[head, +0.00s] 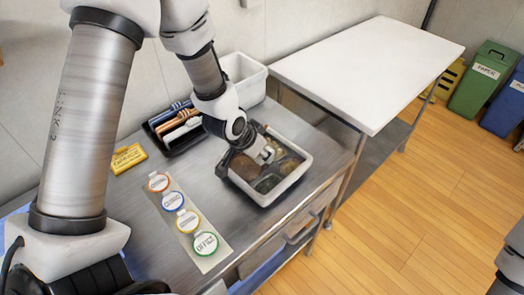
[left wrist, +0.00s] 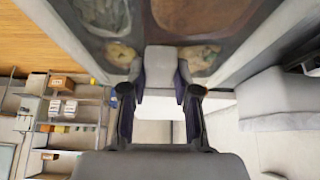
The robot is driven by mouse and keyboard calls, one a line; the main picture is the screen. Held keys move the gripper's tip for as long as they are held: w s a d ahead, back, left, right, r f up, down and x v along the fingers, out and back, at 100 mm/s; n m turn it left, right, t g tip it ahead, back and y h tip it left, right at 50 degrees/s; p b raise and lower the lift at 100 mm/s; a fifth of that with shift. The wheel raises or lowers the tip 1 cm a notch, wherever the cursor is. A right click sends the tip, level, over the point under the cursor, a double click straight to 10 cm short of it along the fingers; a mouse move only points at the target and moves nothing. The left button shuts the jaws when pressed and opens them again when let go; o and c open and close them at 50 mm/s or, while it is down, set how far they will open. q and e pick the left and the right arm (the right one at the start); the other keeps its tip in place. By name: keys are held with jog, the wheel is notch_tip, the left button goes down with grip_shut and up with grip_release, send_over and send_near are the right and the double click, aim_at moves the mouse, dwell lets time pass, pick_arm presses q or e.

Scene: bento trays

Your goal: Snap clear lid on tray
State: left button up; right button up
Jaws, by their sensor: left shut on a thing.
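A white-rimmed bento tray (head: 291,186) with brown, yellow and green food sits near the counter's right edge. A clear, darkish lid (head: 238,181) appears to lie over it; its edges are hard to see, and I cannot tell whether it is seated on the rim. My left gripper (head: 264,154) is over the tray, shut on the lid, probably by a part hidden between the fingers. My right gripper is out of view.
A strip of round labels (head: 188,222), one reading OFFICE, lies left of the tray. A yellow sign (head: 128,158), a black holder of colored items (head: 160,139) and a white bin (head: 250,84) stand behind. A bare white table (head: 368,60) stands at the back right.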

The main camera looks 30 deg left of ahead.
pick_arm(q)
jog(key=shift+f, duration=0.3)
jog(key=shift+f, duration=0.1)
dwell(0.4)
jog(key=o, duration=1.6)
notch_tip(320, 180, up, 8)
jog(key=p, duration=0.7)
